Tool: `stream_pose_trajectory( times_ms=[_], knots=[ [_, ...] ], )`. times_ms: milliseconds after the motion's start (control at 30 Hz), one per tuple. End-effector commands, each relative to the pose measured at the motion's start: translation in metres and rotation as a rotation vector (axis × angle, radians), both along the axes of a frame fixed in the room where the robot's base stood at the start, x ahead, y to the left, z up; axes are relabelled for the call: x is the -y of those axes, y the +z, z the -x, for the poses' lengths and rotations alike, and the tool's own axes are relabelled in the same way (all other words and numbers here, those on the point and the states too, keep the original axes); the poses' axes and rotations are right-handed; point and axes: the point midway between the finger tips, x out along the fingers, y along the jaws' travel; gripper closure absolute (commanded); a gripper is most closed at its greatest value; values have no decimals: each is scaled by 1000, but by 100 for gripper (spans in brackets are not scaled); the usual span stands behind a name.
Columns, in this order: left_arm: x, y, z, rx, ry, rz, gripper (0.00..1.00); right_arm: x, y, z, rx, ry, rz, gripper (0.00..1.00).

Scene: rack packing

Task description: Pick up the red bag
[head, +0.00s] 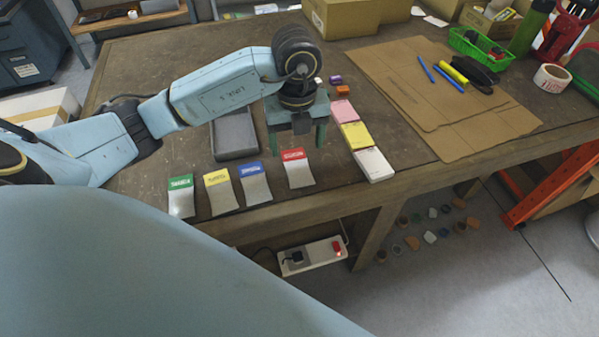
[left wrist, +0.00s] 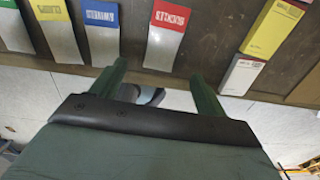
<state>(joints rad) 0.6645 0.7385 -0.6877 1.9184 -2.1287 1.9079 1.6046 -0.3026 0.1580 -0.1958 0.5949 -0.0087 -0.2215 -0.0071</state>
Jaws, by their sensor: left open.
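The red bag (head: 298,170) is a small grey pouch with a red top band, lying flat near the table's front edge. In the left wrist view the red bag (left wrist: 166,38) lies just beyond the fingertips, roughly centred between them. My left gripper (head: 296,146) is open and empty, pointing down just behind the bag in the head view. Its two green fingers (left wrist: 159,74) straddle an empty gap in the wrist view, with no visible contact with the bag. My right gripper is not in view.
Blue (head: 254,182), yellow (head: 221,191) and green (head: 182,194) bags lie to the left. A grey tray (head: 234,148) is behind them. Pink, yellow and white boxes (head: 374,165) stand close at right. Flat cardboard (head: 410,95) covers the table further right.

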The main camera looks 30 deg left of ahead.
Motion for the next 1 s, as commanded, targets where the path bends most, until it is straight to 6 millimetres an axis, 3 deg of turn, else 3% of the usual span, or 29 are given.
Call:
stream_pose_trajectory(
  times_ms=[100, 333, 633, 933, 1000],
  knots=[
    [0, -20, 0, -2, 0, 1, 25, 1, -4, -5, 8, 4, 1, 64],
    [1, -37, 0, -1, -1, 1, 25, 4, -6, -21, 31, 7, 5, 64],
    [2, -78, -1, -2, -2, 1, 25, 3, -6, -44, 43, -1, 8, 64],
    [2, -82, -1, 1, -2, -1, 25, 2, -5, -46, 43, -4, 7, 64],
    [2, -82, -1, 0, -2, 0, 33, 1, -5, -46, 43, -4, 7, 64]
  ],
)
